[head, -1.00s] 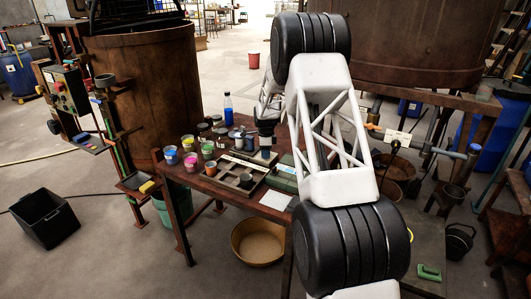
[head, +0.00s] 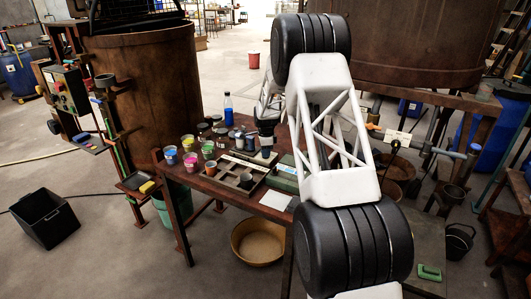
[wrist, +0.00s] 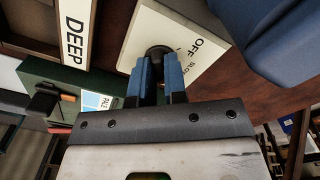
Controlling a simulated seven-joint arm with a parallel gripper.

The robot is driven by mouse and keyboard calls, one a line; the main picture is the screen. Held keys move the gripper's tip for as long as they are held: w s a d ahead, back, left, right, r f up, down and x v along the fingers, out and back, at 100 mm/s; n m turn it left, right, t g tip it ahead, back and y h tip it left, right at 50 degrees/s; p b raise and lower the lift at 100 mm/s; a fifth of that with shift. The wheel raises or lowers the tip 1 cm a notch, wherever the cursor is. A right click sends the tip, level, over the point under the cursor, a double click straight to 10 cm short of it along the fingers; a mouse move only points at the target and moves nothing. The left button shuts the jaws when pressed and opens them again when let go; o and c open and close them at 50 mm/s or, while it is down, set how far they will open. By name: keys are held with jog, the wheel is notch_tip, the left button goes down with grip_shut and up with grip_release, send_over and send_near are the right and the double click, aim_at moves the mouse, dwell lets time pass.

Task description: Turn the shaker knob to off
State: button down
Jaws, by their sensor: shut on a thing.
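The shaker knob (wrist: 157,52) is a round black knob on a cream plate (wrist: 172,24) in the wrist view. The plate is printed with OFF and a second word that reads like SLOW, partly covered. My gripper (wrist: 159,74) has blue fingers, one on each side of the knob, and is shut on it. The fingers hide much of the knob, so I cannot tell which mark it points to. In the head view my gripper (head: 266,142) is low over the workbench (head: 223,192), and the knob cannot be made out there.
A dark blue body (wrist: 277,35) stands close at the right in the wrist view. A DEEP label (wrist: 75,35) and a green case (wrist: 75,82) lie left. In the head view, several colour cups (head: 190,160) and a blue bottle (head: 228,107) stand on the bench.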

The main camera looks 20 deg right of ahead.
jog(key=n, duration=0.5)
jog(key=shift+n, duration=0.4)
jog(key=n, duration=1.6)
jog(key=shift+n, duration=0.3)
jog(key=c, duration=1.2)
grip_release()
jog(key=shift+o, duration=0.2)
jog(key=shift+r, duration=0.15)
jog(key=shift+r, duration=3.8)
